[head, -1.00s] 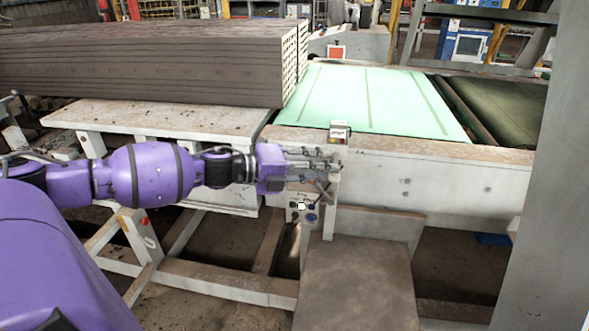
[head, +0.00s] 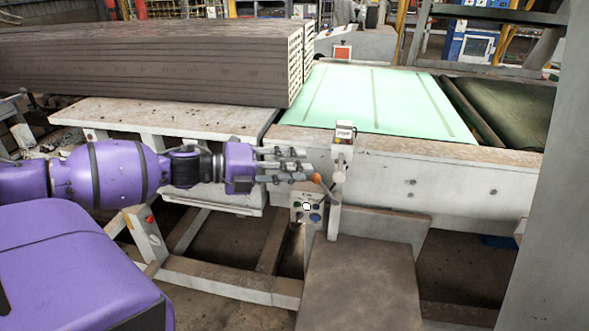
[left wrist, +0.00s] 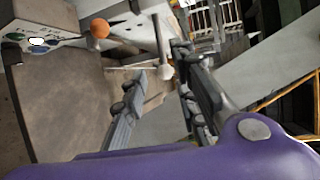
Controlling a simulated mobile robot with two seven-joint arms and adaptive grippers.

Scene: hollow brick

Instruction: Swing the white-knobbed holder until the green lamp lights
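A pale post (head: 341,160) with a small box on top stands at the near edge of the conveyor. In the left wrist view, a white knob (left wrist: 166,72) sits at the end of a pale rod, just beyond the fingertips. An orange ball (head: 317,179) is by the fingertips; it also shows in the left wrist view (left wrist: 99,28). A control box (head: 299,205) has a white button and dark green and blue ones; I cannot tell whether a green lamp is lit. My left gripper (head: 311,166) is open and empty, left of the post. My right gripper is out of view.
The green conveyor bed (head: 375,98) lies behind the post. A stack of grey-brown slabs (head: 150,65) stands on the left. A brown plate (head: 362,285) lies below the control box, and a grey column (head: 545,200) closes the right side.

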